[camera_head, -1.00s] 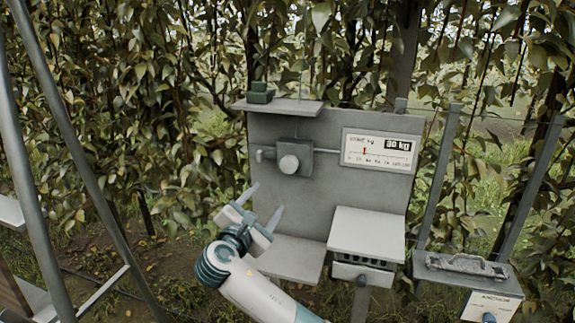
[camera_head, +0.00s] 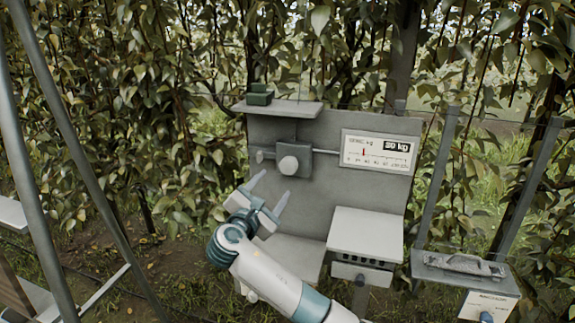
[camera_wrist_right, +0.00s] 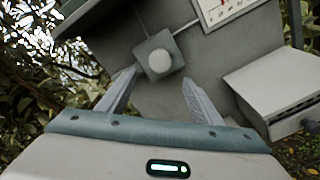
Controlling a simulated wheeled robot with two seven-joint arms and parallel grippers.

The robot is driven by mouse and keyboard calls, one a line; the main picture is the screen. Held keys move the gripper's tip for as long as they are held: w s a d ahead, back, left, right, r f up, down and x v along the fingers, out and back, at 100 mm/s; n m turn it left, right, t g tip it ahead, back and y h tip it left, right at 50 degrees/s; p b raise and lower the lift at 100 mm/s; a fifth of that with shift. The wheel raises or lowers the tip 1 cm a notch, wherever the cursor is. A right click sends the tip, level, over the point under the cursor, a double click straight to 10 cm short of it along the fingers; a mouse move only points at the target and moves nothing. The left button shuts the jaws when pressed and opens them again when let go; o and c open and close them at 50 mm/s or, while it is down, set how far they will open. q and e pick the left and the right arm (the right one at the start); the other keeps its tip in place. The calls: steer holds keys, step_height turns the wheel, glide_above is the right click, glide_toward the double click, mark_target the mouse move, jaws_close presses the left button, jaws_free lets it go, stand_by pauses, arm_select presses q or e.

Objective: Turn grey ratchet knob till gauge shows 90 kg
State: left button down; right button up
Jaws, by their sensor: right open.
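The grey ratchet knob (camera_head: 289,164) is a round light-grey knob on a square grey block (camera_head: 297,160) fixed to the upright grey panel (camera_head: 370,190). The gauge (camera_head: 376,152) right of it has a red pointer near the left of its scale, and its dark readout appears to show 30 kg. My right gripper (camera_head: 270,190) is open and empty, below the knob and apart from it. In the right wrist view the knob (camera_wrist_right: 160,61) sits ahead of and between the two fingertips. My left gripper is not in view.
A light box (camera_head: 366,233) stands out from the panel at lower right. A grey stand (camera_head: 430,262) holding a metal tool is farther right. Foliage fills the back.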

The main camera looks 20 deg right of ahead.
mark_target(287, 169)
steer(key=p+x, duration=0.4)
steer(key=x, duration=0.7)
steer(key=shift+w+d+r, duration=0.1)
steer(key=shift+x, duration=0.75)
steer(key=shift+c, duration=0.4)
steer(key=c, duration=1)
